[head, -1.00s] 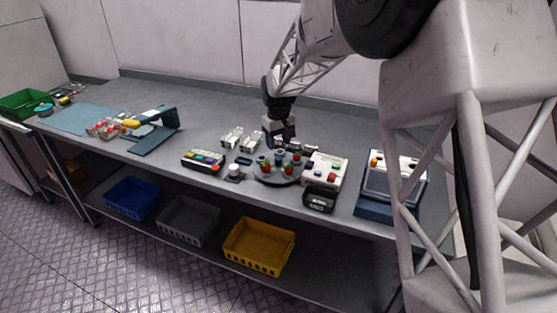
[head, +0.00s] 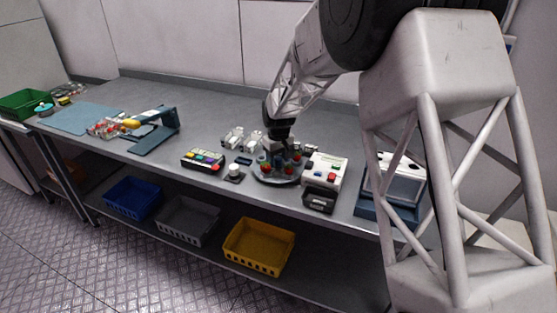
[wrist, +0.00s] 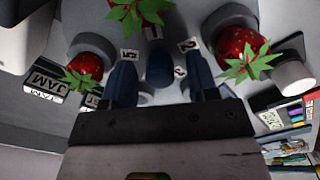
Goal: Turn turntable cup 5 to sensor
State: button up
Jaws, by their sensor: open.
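The round grey turntable (head: 263,178) stands near the bench's front edge, with red strawberries in cups around it. In the wrist view, strawberries show at left (wrist: 84,68), top (wrist: 135,10) and right (wrist: 240,50). Number tags 5 (wrist: 129,55), 1 (wrist: 154,32) and 2 (wrist: 188,45) lie around the centre. My gripper (wrist: 163,78) is open over the turntable's middle, its two blue fingers either side of a dark blue knob (wrist: 160,68). I cannot tell if they touch it. In the head view my gripper (head: 279,148) hides the turntable's far part.
A white box with coloured buttons (head: 328,164) stands right of the turntable, a black box (head: 320,199) in front of it. A small block with a white cylinder (head: 234,171) and a button strip (head: 203,160) are at left. White JAM labels (wrist: 45,82) show in the wrist view.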

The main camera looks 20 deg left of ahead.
jog(key=shift+f, duration=0.2)
grip_shut()
dwell(0.3)
jog(key=shift+m, duration=3.6)
grip_release()
